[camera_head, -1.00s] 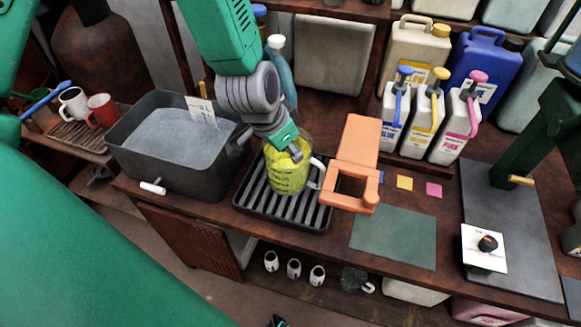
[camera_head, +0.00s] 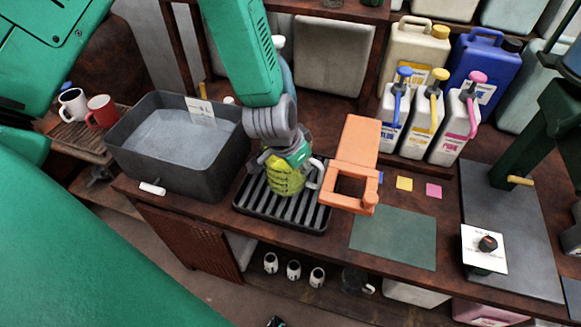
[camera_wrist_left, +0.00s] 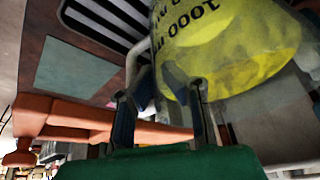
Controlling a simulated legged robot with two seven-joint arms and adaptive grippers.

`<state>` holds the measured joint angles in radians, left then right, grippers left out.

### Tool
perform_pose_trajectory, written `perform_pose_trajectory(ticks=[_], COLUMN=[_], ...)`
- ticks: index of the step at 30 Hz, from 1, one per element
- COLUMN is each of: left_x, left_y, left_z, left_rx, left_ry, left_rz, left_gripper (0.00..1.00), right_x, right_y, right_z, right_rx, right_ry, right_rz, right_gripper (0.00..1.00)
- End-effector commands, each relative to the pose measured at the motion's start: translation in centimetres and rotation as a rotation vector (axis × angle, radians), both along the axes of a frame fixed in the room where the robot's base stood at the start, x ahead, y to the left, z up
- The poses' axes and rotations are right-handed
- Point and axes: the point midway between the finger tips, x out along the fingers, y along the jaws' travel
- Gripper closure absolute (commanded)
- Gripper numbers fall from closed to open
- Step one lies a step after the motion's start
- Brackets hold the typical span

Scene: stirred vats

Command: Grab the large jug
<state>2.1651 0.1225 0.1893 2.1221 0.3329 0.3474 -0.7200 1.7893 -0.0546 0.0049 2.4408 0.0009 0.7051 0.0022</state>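The large jug (camera_head: 285,181) is clear with yellow liquid in it. It stands upright on a black slatted drip tray (camera_head: 323,222), its pale handle towards the right. My left gripper (camera_head: 300,168) is at the jug's upper part and hides its top. In the left wrist view the yellow jug (camera_wrist_left: 245,50) fills the upper right, with black markings. The two fingers (camera_wrist_left: 172,88) are apart in front of it and look open; a pale strip of handle shows behind the left finger. Any contact is unclear. My right gripper is not seen.
A grey basin (camera_head: 125,155) of liquid stands left of the tray. An orange bracket (camera_head: 355,150) stands close on the right. Pump bottles (camera_head: 424,122) are behind it. A green mat (camera_head: 393,237) lies bare on the bench. Mugs (camera_head: 102,111) stand at far left.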

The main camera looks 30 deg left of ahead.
Motion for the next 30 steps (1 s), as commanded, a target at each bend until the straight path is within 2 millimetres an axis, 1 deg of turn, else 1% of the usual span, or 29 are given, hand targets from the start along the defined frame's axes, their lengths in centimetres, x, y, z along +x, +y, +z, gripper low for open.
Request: perform_pose_trajectory(ticks=[11, 14, 17, 23, 25, 29, 30], left_x=[0.1, 0.1, 0.1, 0.2, -1.4, -4.3, -5.2], left_y=[0.1, 0.0, 0.0, 0.1, 0.5, 1.2, 1.4], left_z=[0.1, 0.4, 1.2, 3.9, 3.5, 3.5, 3.5], left_rx=[0.001, 0.001, 0.002, 0.003, 0.001, -0.001, -0.002], left_ry=[-0.003, -0.004, -0.005, -0.007, 0.002, 0.002, 0.002], left_rz=[0.001, 0.000, -0.001, -0.001, 0.000, 0.002, 0.000], left_gripper=[1.00, 1.00, 1.00, 1.00, 1.00, 1.00, 1.00], right_x=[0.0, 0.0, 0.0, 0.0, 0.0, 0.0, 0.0], right_y=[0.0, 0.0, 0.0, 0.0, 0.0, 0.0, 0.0], right_z=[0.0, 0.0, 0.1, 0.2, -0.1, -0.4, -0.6], right_rx=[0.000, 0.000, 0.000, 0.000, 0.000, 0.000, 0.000], right_ry=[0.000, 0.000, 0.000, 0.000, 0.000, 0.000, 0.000], right_rz=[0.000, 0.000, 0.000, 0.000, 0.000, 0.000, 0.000], right_gripper=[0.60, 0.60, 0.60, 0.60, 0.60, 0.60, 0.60])
